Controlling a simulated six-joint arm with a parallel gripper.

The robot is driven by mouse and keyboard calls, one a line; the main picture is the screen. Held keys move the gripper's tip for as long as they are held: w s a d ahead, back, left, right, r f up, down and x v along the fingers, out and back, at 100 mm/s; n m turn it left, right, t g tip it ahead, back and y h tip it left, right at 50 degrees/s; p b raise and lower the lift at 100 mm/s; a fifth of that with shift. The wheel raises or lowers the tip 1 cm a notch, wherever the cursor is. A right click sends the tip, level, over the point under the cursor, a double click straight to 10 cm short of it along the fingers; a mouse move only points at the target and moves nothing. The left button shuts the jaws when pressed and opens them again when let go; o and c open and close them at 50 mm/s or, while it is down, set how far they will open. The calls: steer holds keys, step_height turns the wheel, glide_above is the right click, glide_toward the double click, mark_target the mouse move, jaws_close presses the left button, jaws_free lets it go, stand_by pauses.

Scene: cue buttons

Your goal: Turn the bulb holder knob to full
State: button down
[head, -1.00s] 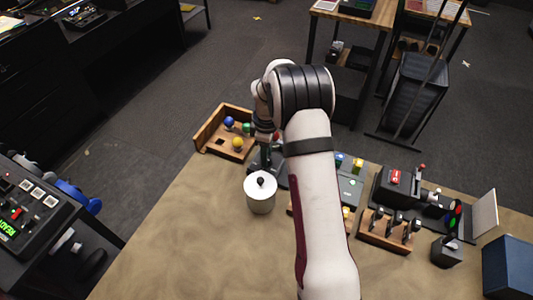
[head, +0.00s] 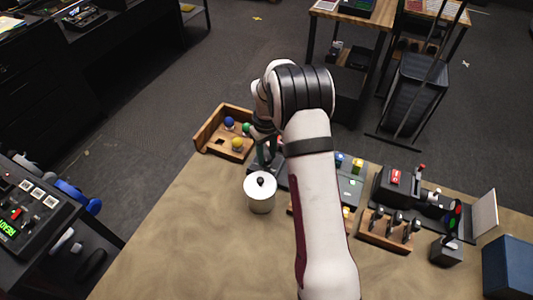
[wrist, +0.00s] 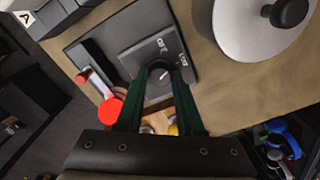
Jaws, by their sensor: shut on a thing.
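The bulb holder shows in the wrist view as a dark grey base with a raised square plate (wrist: 140,55) that bears white lettering, one word reading "OFF". Its small dark knob (wrist: 157,74) sits on this plate, mostly hidden between my fingertips. My gripper (wrist: 158,68) has two dark green fingers and is shut on the knob. The exact angle of the knob cannot be told. In the head view my gripper (head: 266,156) reaches down behind the white pot, and the arm hides much of the holder.
A white lidded pot (head: 260,194) stands close by; its dark lid knob (wrist: 289,12) shows in the wrist view. A wooden tray (head: 209,135) with coloured bulbs is behind. A bright red round thing (wrist: 110,112) lies beside the left finger. The table's left front is clear.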

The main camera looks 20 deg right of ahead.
steer(key=m, duration=0.4)
steer(key=shift+m, duration=0.3)
steer(key=m, duration=0.3)
steer(key=shift+m, duration=0.3)
steer(key=m, duration=0.4)
steer(key=shift+m, duration=1.7)
steer(key=c, duration=0.5)
jaws_free()
steer(key=shift+c, duration=0.2)
